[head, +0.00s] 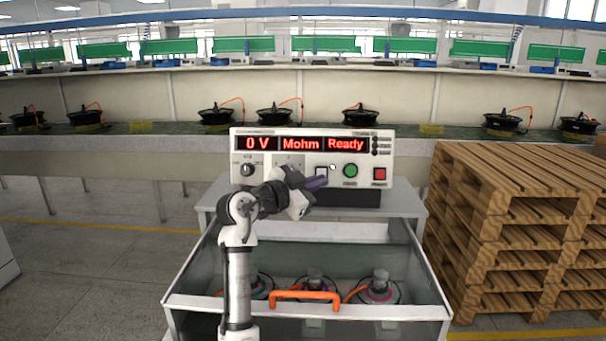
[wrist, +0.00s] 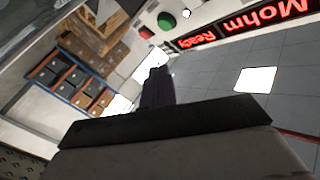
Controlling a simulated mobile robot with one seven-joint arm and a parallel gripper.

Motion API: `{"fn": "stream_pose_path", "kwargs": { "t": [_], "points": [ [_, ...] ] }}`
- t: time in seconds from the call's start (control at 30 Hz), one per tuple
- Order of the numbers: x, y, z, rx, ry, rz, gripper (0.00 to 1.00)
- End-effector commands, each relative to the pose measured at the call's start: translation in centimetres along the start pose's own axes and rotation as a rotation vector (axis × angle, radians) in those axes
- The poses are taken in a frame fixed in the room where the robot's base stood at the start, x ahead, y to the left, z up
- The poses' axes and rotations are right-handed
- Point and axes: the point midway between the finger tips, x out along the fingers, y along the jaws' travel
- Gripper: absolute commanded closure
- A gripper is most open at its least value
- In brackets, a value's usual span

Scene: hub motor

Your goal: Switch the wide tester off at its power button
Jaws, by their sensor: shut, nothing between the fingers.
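The wide tester (head: 312,156) is a white box on a stand, with a lit red display reading "0 V", "Mohm" and "Ready". A pale square part with a dark edge (head: 321,171) sits left of the green button; I cannot read which control is power. My gripper (head: 322,182) is shut and empty, in front of the panel's lower middle. In the wrist view, its dark fingers (wrist: 157,85) point up towards the panel; contact cannot be told.
A clear-walled enclosure with an orange handle (head: 305,295) stands below the tester, with motors (head: 380,284) inside. Stacked wooden pallets (head: 515,225) stand close on the right. Behind, a long bench (head: 105,150) carries several black motors. Open floor lies to the left.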

Motion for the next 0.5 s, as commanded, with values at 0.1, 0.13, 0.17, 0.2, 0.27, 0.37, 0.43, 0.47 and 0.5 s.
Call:
{"fn": "stream_pose_path", "kwargs": {
  "t": [0.1,0.13,0.17,0.2,0.27,0.37,0.43,0.47,0.5],
  "points": [
    [0.09,0.09,0.01,-0.004,0.004,0.004,1.00],
    [0.08,0.08,0.01,-0.004,0.004,0.003,1.00],
    [0.07,0.07,0.01,-0.003,0.003,0.003,1.00],
    [0.06,0.07,0.02,-0.003,0.003,0.003,1.00],
    [0.06,0.06,0.01,-0.003,0.003,0.003,1.00],
    [0.10,0.01,0.04,-0.003,0.002,0.003,1.00],
    [0.29,-0.13,0.16,-0.004,0.002,0.003,1.00],
    [0.42,-0.23,0.24,-0.004,0.002,0.003,1.00],
    [0.63,-0.38,0.35,-0.004,0.002,0.004,1.00]
  ]
}}
